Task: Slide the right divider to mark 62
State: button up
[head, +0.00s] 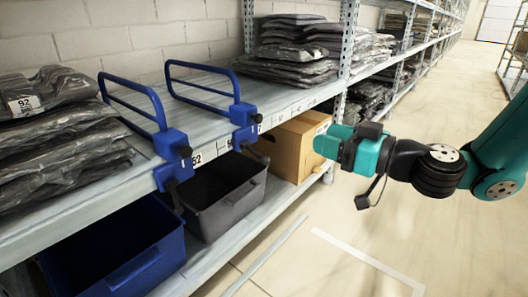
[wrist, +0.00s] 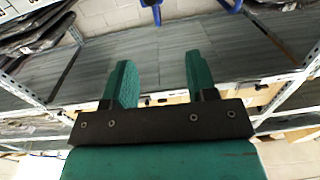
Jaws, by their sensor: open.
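The right divider (head: 243,114) is a blue loop frame with a clamp on the shelf's front edge, in the head view. The left divider (head: 174,143) is a similar blue one to its left, nearer the bagged stack. A number strip (head: 224,144) runs along the shelf edge; a label reading about 52 shows between the dividers, and I cannot read mark 62. My gripper (head: 322,143) is open and empty, right of the right divider and apart from it, in front of the shelf. Its two teal fingers show spread in the wrist view (wrist: 158,62), with blue divider parts cut off at the top.
Dark bagged garments (head: 60,130) lie left of the dividers and another stack (head: 288,55) lies right of them. Below stand a blue bin (head: 125,262), a grey bin (head: 225,200) and a cardboard box (head: 298,147). A metal upright (head: 347,45) stands behind my gripper. The aisle floor is clear.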

jog(key=f, duration=0.1)
send_near(261, 119)
jog(key=shift+t, duration=0.3)
jog(key=x, duration=0.9)
jog(key=shift+s+a+f, duration=0.15)
jog(key=shift+s, duration=0.1)
grip_shut()
